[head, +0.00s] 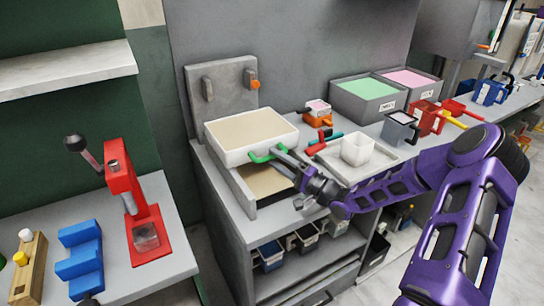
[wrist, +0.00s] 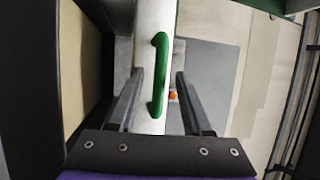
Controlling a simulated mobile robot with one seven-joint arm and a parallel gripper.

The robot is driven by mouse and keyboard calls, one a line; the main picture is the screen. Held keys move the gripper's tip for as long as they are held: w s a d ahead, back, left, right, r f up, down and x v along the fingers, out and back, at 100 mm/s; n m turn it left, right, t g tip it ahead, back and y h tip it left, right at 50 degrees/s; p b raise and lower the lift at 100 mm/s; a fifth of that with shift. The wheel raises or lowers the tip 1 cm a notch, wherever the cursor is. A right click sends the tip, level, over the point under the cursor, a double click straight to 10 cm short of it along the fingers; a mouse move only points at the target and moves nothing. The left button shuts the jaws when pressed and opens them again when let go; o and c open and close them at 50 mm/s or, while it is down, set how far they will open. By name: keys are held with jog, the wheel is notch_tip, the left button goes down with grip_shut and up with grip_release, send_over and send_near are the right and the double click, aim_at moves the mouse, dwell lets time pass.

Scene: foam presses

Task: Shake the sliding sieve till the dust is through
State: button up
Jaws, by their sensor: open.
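The sieve (head: 236,158) is a white box with a flat tan layer inside, on a grey stand at the left end of the bench in the head view. Its green handle (head: 262,156) is on the side facing my arm. Below the sieve, a tan surface (head: 266,181) shows in the stand's lower opening. My gripper (head: 290,163) is open at the handle. In the wrist view the green handle (wrist: 158,75) lies between the two spread fingers of my gripper (wrist: 159,78), with gaps on both sides. The sieve's underside is hidden.
A white cup (head: 357,149) on a tray stands right of my gripper, with coloured tools behind it. Grey bins (head: 366,112) with green and pink contents stand farther back. A red press (head: 138,215) stands on the left table. A grey backplate (head: 225,98) rises behind the sieve.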

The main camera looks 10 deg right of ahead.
jog(key=shift+x, duration=0.95)
jog(key=shift+c, duration=0.3)
grip_shut()
dwell(0.5)
